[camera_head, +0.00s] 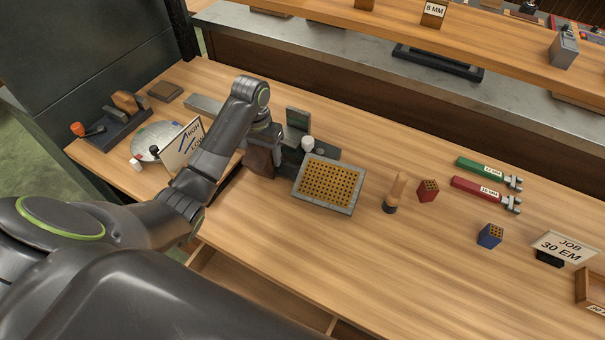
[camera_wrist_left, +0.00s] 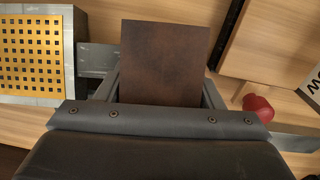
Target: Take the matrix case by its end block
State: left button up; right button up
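The matrix case appears to be the flat grey frame with a gold, dotted grid (camera_head: 329,184). It lies on the bench just right of my left gripper and shows at the left edge of the left wrist view (camera_wrist_left: 32,50). I cannot clearly make out its end block. My left gripper (camera_head: 262,150) points down, apart from the case. Its two fingers flank a dark brown, leather-like block (camera_wrist_left: 165,62) and seem shut on it; the block also shows below the gripper in the head view (camera_head: 259,162). My right gripper is out of view.
Dark grey machine parts (camera_head: 297,120) and a white cup (camera_head: 308,144) stand behind the case. A wooden-handled tool (camera_head: 396,190), a red block (camera_head: 427,190) and a blue block (camera_head: 490,235) stand to its right. A HIGH/LOW sign (camera_head: 183,146) stands left.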

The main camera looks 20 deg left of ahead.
pick_arm(q)
jog(key=c, duration=0.6)
jog(key=shift+r, duration=0.1)
jog(key=shift+c, duration=0.2)
